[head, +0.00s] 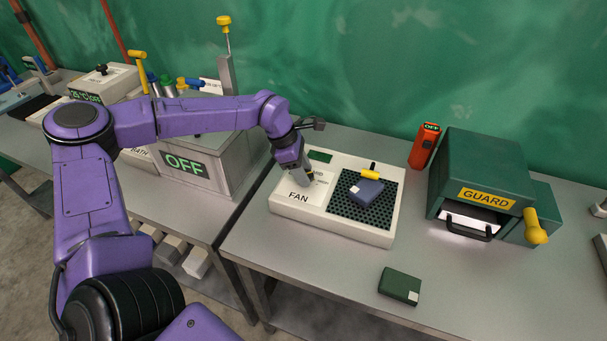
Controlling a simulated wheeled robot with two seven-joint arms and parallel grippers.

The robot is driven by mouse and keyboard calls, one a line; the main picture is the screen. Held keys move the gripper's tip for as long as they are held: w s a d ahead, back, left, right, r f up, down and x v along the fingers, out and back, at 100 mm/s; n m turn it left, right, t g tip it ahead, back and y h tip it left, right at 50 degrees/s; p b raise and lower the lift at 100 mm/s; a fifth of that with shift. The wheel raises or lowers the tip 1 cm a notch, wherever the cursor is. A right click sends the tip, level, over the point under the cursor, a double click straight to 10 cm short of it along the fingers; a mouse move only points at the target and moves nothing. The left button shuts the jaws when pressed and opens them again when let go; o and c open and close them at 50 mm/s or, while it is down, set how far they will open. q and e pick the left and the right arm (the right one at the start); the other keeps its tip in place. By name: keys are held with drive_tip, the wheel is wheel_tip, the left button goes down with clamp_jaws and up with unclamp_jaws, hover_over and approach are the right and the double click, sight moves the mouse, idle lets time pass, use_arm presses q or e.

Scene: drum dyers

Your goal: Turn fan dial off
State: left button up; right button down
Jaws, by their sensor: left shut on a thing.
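The fan unit (330,232) is a low cream box on the right-hand table, marked FAN, with a black perforated grille (386,211) on its right part. A small green display (320,157) at its back left looks dark, with no readable text. My left gripper (308,182) points down over the left part of the fan unit, just above the FAN label. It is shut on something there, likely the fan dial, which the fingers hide. My right gripper is not in view.
A dark blue block (366,193) and a yellow handle (370,170) are on the grille. A green GUARD box (483,175) and red OFF device (424,146) stand right. A dark green block (400,286) lies in front. A grey bath (205,165) showing OFF stands left.

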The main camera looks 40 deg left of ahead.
use_arm(q)
drive_tip(key=n+y+b, duration=0.1)
drive_tip(key=n, duration=0.2)
drive_tip(key=n+t+b, duration=0.1)
drive_tip(key=n, duration=0.2)
drive_tip(key=shift+s+d+f+n+t+y+b, duration=0.1)
drive_tip(key=shift+d+f+n+t+y+b, duration=0.1)
drive_tip(key=shift+n+t+y+b, duration=0.15)
drive_tip(key=n+y+b, duration=0.1)
drive_tip(key=n, duration=0.1)
drive_tip(key=n+y+b, duration=0.1)
drive_tip(key=n+b, duration=0.1)
drive_tip(key=n, duration=0.1)
drive_tip(key=shift+d+t, duration=0.1)
drive_tip(key=shift+t, duration=0.15)
drive_tip(key=n+y+b, duration=0.1)
drive_tip(key=n+b, duration=0.1)
drive_tip(key=n, duration=0.1)
drive_tip(key=n+y+b, duration=0.1)
drive_tip(key=n+b, duration=0.1)
drive_tip(key=n, duration=0.1)
drive_tip(key=shift+d+n+y, duration=0.15)
drive_tip(key=shift+n+y, duration=0.2)
drive_tip(key=n+g+y+b, duration=0.1)
drive_tip(key=n+b, duration=0.1)
drive_tip(key=n, duration=0.1)
drive_tip(key=shift+d+r+n+g+y+b, duration=0.15)
drive_tip(key=shift+n+g+y+b, duration=0.15)
drive_tip(key=shift+n+g+b, duration=0.65)
drive_tip(key=shift+n+t, duration=0.35)
